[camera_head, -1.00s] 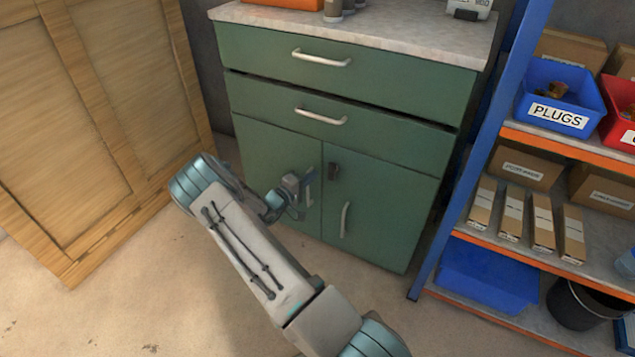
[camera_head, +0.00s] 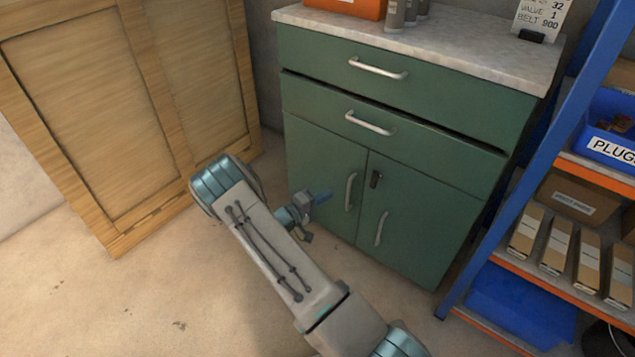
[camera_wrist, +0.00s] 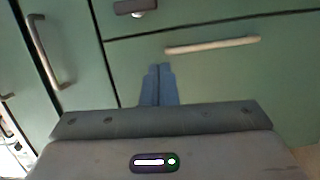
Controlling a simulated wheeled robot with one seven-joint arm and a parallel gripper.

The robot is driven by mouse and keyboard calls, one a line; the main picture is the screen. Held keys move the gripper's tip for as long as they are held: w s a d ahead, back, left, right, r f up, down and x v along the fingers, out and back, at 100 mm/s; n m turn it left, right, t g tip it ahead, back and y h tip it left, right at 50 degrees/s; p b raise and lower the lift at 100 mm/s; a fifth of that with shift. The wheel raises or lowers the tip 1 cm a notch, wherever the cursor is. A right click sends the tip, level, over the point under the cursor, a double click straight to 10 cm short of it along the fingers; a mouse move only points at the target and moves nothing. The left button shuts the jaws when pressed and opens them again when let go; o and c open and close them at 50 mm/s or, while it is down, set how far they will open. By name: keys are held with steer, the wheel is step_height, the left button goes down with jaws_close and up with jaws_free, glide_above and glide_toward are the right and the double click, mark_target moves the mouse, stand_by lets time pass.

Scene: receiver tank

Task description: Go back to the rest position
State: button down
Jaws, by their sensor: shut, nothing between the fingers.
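My gripper (camera_head: 322,197) is low in front of the left door of the green cabinet (camera_head: 400,108) in the head view, with my arm reaching in from the bottom. In the wrist view its blue fingers (camera_wrist: 159,84) are together with nothing between them. The fingers appear in front of the green cabinet front, and a pale bar handle (camera_wrist: 212,45) shows just beyond their tips. The fingers look apart from the handles.
A blue-framed shelf (camera_head: 540,165) stands at the right. A wooden panel (camera_head: 95,100) stands at the left. The floor (camera_head: 110,300) at lower left is clear.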

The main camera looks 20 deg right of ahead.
steer(key=w+a+r+m+t+y+p, duration=0.1)
steer(key=w+a+r+y+p, duration=0.2)
steer(key=r, duration=0.5)
steer(key=w+a+r+t+y+p, duration=0.1)
steer(key=a+r+t+y+p, duration=0.15)
steer(key=r+y+p, duration=0.4)
steer(key=w+a+r+m+t+y+p, duration=0.1)
steer(key=w+a+r+y, duration=0.15)
steer(key=r, duration=0.75)
steer(key=s+a+r+y+p, duration=0.4)
steer(key=s+a+r, duration=0.15)
steer(key=r, duration=0.45)
steer(key=s+a+r+g+y+p, duration=0.35)
steer(key=s+r+p, duration=0.35)
steer(key=s+r, duration=0.7)
steer(key=s+d+r+g+h+p, duration=0.1)
steer(key=s+r+p, duration=0.1)
steer(key=s, duration=0.6)
steer(key=s+d+r+g+h+p, duration=0.1)
steer(key=s+d+r+g+p, duration=0.1)
steer(key=s, duration=0.7)
step_height(320, 180, up, 2)
steer(key=shift+s+r+m+p, duration=0.2)
steer(key=shift+m+p, duration=0.1)
steer(key=shift+p, duration=0.45)
steer(key=shift+h, duration=0.25)
